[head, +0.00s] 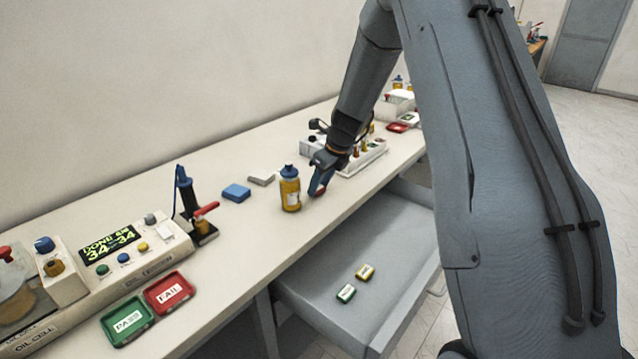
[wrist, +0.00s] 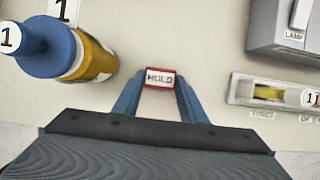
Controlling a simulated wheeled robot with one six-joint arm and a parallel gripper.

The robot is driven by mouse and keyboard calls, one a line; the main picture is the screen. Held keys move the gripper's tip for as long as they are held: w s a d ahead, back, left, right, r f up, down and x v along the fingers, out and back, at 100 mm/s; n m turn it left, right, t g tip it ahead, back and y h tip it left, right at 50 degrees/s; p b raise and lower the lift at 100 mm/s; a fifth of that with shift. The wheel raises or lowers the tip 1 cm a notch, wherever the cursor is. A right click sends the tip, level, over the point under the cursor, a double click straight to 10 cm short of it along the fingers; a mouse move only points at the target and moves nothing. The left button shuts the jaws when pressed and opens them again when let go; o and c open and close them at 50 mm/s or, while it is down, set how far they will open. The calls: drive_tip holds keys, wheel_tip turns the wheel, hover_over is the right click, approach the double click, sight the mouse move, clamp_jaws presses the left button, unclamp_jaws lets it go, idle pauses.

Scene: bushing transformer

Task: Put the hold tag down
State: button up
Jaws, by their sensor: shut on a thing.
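The hold tag (wrist: 160,78) is a small red-edged block with a white face reading HOLD. My gripper (wrist: 159,82) is shut on it, one blue finger on each side, in the wrist view. In the head view my gripper (head: 318,188) is low over the bench top, right of a blue-capped yellow bottle (head: 290,190). A bit of red shows at its fingertips there. I cannot tell whether the tag touches the bench. The bottle (wrist: 92,55) also shows at the left of the wrist view, close to my left finger.
An open grey drawer (head: 335,290) under the bench holds a green tag (head: 346,293) and a yellow tag (head: 365,272). A white rack (head: 362,158) stands behind my gripper. Green PASS (head: 127,322) and red FAIL (head: 169,292) trays lie at the near left. The bench between them and the bottle has free room.

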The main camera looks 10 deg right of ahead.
drive_tip(key=shift+f, duration=0.2)
drive_tip(key=o, duration=1)
drive_tip(key=b+v, duration=0.3)
drive_tip(key=v, duration=0.8)
drive_tip(key=s+a+f+n+h, duration=0.1)
drive_tip(key=s+f+n, duration=0.1)
drive_tip(key=s+n, duration=0.7)
drive_tip(key=s+a+f+n+g, duration=0.1)
drive_tip(key=s+f+n, duration=0.1)
drive_tip(key=s+n, duration=0.8)
drive_tip(key=s+a+f+n+g+h, duration=0.1)
drive_tip(key=s+f+n, duration=0.1)
drive_tip(key=s+n, duration=0.7)
drive_tip(key=shift+s+n+h, duration=0.3)
drive_tip(key=shift+s+n, duration=0.1)
drive_tip(key=shift+s, duration=1.15)
